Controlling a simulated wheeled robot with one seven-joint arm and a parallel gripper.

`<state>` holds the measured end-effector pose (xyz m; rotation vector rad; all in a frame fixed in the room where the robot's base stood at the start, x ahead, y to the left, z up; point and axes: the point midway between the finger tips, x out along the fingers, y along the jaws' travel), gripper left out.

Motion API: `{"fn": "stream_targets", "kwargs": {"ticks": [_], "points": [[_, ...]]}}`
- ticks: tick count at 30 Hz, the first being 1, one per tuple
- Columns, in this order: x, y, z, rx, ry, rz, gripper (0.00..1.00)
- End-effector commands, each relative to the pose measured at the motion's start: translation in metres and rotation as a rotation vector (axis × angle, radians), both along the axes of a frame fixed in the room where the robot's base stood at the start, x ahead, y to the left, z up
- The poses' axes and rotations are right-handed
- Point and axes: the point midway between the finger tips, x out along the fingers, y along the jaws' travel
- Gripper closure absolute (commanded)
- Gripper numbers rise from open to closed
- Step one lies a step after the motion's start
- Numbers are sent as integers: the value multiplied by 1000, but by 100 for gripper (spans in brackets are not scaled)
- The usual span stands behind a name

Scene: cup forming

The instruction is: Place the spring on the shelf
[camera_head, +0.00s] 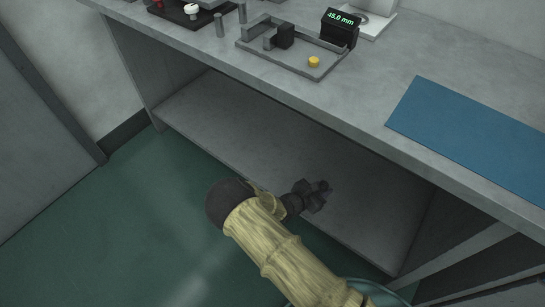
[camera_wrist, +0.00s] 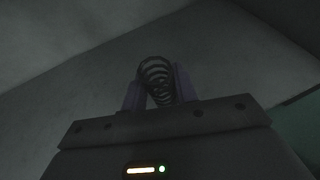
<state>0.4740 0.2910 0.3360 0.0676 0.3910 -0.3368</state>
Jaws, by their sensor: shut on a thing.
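The spring (camera_wrist: 157,75) is a dark wire coil seen in the wrist view, between the two fingers of my gripper (camera_wrist: 160,92). My gripper is shut on it. In the head view my gripper (camera_head: 322,188) reaches in under the worktop, over the grey lower shelf (camera_head: 240,130). The spring itself is too small and dark to make out there. The wrist view is dim, and I cannot tell whether the spring touches the shelf.
Above is the worktop (camera_head: 375,85) with a blue mat (camera_head: 470,135), a grey fixture tray (camera_head: 270,52) holding a yellow disc (camera_head: 314,62), and a display (camera_head: 340,27) reading 45.0 mm. The shelf looks bare around my gripper. Green floor (camera_head: 120,240) lies in front.

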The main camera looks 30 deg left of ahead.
Motion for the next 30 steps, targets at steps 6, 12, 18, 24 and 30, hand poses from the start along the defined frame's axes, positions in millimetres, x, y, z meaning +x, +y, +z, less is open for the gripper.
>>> {"fn": "stream_targets", "kwargs": {"ticks": [6, 12, 18, 24, 30], "points": [[0, 0, 0, -1, 0, 1, 92], [0, 1, 0, 0, 0, 2, 92], [0, 0, -22, -2, 1, 2, 92], [0, 0, -51, -1, 2, 1, 92], [0, 0, -50, -1, 0, 1, 92]]}}
